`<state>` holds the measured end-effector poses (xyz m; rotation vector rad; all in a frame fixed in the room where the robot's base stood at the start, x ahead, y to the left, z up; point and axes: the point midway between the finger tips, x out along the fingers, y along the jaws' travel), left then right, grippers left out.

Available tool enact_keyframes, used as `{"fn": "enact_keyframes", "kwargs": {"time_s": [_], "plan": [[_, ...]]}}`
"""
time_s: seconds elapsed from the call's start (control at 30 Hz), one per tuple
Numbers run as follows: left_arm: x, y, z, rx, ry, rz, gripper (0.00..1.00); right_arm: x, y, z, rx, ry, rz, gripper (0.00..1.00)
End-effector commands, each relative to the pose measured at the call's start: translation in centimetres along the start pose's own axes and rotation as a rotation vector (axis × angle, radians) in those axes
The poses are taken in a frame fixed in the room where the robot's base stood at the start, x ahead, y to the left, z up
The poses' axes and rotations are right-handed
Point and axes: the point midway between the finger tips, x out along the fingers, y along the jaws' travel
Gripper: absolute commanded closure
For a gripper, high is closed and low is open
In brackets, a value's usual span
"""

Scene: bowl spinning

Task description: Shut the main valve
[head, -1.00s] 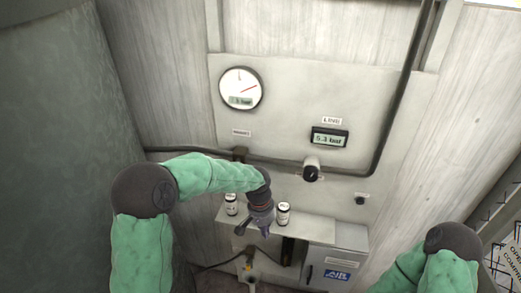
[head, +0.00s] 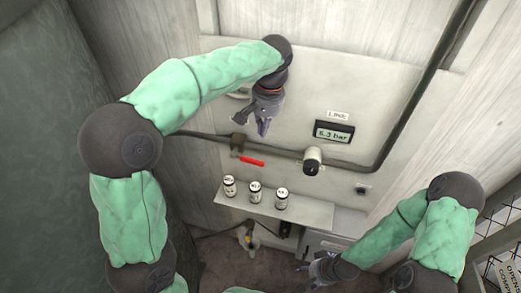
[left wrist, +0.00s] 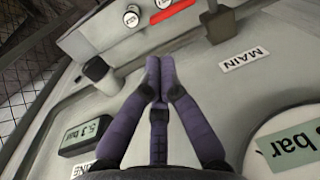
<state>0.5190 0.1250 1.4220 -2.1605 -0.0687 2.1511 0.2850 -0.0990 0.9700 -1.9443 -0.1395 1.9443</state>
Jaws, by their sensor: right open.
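The main valve is a dark body (head: 238,146) on the wall pipe with a red handle (head: 252,161) pointing right and slightly down. In the left wrist view, the red handle (left wrist: 172,11) is at the top edge and the valve body (left wrist: 217,22) is beside it, near a MAIN label (left wrist: 244,60). My left gripper (head: 264,130) is above the handle in the head view, apart from it. Its fingertips (left wrist: 160,60) are together with nothing between them. My right gripper (head: 312,268) is low, near the cabinet, open.
A black pressure display (head: 334,132) and a white-capped knob (head: 312,160) are to the right on the wall. Several labelled canisters, such as this one (head: 255,191), stand on a shelf (head: 305,211) below the handle. My left arm largely hides the round gauge.

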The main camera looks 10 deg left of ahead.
Motion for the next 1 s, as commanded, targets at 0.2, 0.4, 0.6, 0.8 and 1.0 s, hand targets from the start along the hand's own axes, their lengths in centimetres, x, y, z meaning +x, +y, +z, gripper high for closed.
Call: {"fn": "enact_keyframes", "kwargs": {"time_s": [0.2,0.4,0.6,0.8,1.0], "plan": [[3.8,0.0,0.1,0.002,-0.006,-0.002,1.00,-0.2,-0.1,0.0,0.000,0.001,0.000,0.43],[7.5,0.0,0.1,0.000,-0.005,0.000,1.00,-0.5,-0.2,0.0,0.000,0.001,0.000,0.43],[10.7,0.0,0.1,0.001,-0.005,0.000,1.00,-1.0,-0.3,0.0,0.000,0.001,0.000,0.43],[12.6,0.0,0.1,0.001,-0.002,0.000,1.00,-1.3,-0.5,0.0,0.000,0.001,0.000,0.43],[13.1,0.0,0.1,0.001,-0.001,0.001,1.00,-1.3,-0.5,0.0,0.000,0.001,0.000,0.43]]}}
